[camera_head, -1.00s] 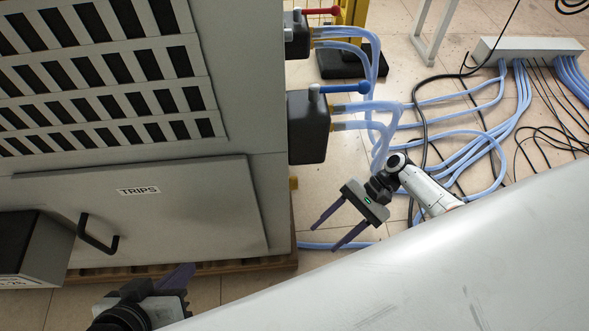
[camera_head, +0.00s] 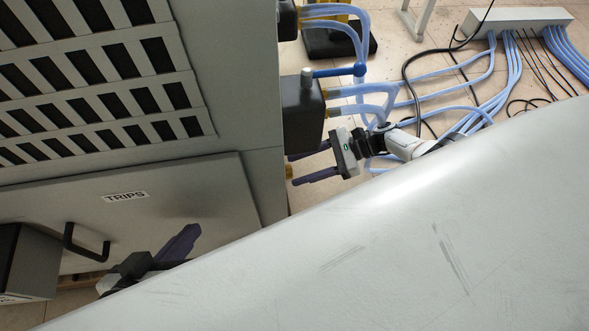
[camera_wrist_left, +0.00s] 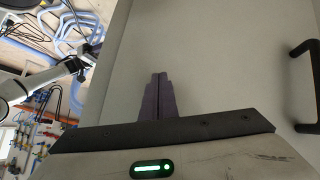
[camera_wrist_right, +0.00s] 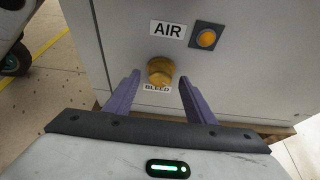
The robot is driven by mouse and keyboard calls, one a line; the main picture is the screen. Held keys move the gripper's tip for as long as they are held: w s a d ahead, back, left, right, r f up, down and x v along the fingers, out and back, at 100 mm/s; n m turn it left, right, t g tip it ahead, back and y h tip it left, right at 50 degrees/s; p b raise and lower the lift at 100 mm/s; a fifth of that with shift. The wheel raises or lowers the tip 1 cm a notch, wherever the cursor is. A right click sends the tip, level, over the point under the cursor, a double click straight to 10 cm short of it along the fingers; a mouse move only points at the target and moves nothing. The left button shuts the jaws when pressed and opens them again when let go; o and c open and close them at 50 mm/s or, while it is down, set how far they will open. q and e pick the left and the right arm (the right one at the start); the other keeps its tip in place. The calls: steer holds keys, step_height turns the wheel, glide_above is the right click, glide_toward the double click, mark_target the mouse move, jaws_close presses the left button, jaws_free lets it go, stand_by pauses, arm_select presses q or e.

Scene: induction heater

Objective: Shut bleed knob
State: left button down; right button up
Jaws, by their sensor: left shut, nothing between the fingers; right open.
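The brass bleed knob (camera_wrist_right: 160,70) stands out from the cabinet's side face in the right wrist view, just above a "BLEED" label (camera_wrist_right: 157,88). My right gripper (camera_wrist_right: 159,85) is open, with its purple fingers pointing toward the cabinet on either side of the knob in the picture. I cannot tell whether the fingertips reach the knob. In the head view my right gripper (camera_head: 305,168) is beside the cabinet's side, below the black valve block. My left gripper (camera_wrist_left: 158,84) is shut and empty, in front of the cabinet's lower door.
An "AIR" label (camera_wrist_right: 168,30) and an amber round fitting (camera_wrist_right: 206,38) sit above the knob. A black valve block (camera_head: 302,110) with a blue lever (camera_head: 335,71) and blue hoses (camera_head: 362,90) is close to my right arm. A black door handle (camera_head: 82,245) is near my left gripper.

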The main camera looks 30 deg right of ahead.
arm_select(q)
steer(key=shift+d+r, duration=0.15)
steer(key=shift+r, duration=0.05)
arm_select(e)
steer(key=shift+x, duration=1)
steer(key=shift+c, duration=0.3)
steer(key=c, duration=0.8)
